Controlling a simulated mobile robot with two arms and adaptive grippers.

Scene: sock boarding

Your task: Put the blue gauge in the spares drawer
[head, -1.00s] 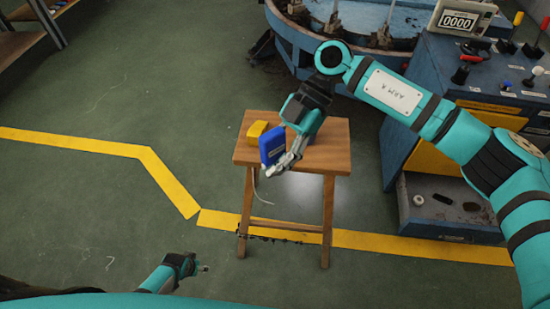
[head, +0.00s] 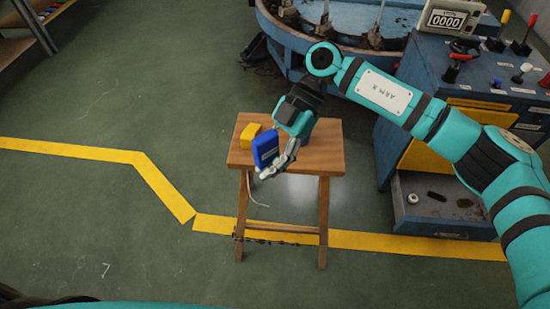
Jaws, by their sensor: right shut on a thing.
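The blue gauge (head: 265,149) is a small blue block with a pale label, at the front left part of the wooden stool's top (head: 322,157). My right gripper (head: 279,163) is shut on it from the right side. I cannot tell whether the gauge touches the stool top or hangs just above it. A thin pale cord (head: 252,192) hangs below it. An open drawer (head: 441,220), seemingly the spares drawer, is low in the blue cabinet at right and holds a white ring and dark small parts. My left gripper is out of view.
A yellow block (head: 249,134) sits on the stool behind the blue gauge. The blue cabinet (head: 478,90) carries levers and a counter (head: 449,19) reading 0000. A round blue machine (head: 350,75) stands behind. Open green floor with yellow lines lies left and in front.

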